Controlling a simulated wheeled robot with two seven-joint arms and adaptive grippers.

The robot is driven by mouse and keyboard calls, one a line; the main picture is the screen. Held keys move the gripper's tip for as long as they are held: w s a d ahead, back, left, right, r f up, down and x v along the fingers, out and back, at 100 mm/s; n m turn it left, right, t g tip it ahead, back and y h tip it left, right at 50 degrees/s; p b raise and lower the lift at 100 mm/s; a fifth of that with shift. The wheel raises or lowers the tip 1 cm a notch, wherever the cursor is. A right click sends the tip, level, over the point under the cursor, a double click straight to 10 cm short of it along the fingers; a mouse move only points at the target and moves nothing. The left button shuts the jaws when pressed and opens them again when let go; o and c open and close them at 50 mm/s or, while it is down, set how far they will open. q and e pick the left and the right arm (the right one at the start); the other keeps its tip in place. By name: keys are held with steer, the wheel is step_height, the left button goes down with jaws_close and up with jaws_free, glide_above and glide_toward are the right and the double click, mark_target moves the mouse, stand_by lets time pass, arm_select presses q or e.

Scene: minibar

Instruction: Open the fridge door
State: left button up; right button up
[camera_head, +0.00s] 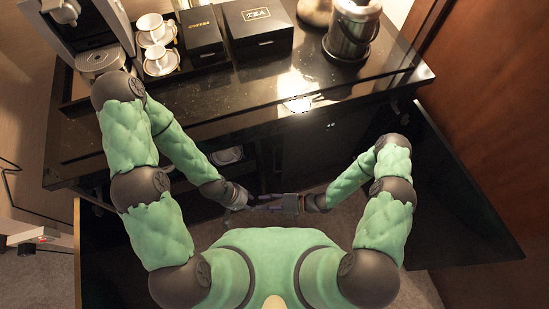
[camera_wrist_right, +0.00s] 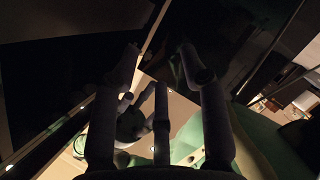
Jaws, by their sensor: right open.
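The fridge's glossy black front (camera_head: 312,158) is below the counter, partly hidden by my arms; I cannot make out a gap at its edge. In the right wrist view a dark, mirror-like surface lies ahead of the fingers and shows reflections. My right gripper (camera_head: 275,203) is low in front of the fridge, pointing left. Its fingers stand apart in the right wrist view (camera_wrist_right: 158,50), with nothing visibly held. My left gripper (camera_head: 250,199) is close beside it, their tips nearly meeting or overlapping. The left jaws are too small to read.
A dark panel (camera_head: 465,190) stands out at the right, another (camera_head: 100,265) at the lower left. The black counter (camera_head: 240,115) above holds a coffee machine (camera_head: 90,30), cups, boxes and an ice bucket (camera_head: 350,32).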

steer(key=w+d+f+m+t+h, duration=0.4)
steer(key=w+m+t, duration=0.35)
steer(key=m, duration=0.45)
steer(key=w+d+f+m+t+h, duration=0.25)
steer(key=w+d+m+t, duration=0.4)
steer(key=m, duration=0.55)
steer(key=w+a+t+b, duration=0.1)
steer(key=w+a+b, duration=0.2)
steer(key=w+a, duration=0.3)
steer(key=w, duration=0.3)
steer(key=shift+w+a+f, duration=0.2)
steer(key=shift+a+f, duration=0.05)
steer(key=shift+a, duration=0.05)
jaws_close()
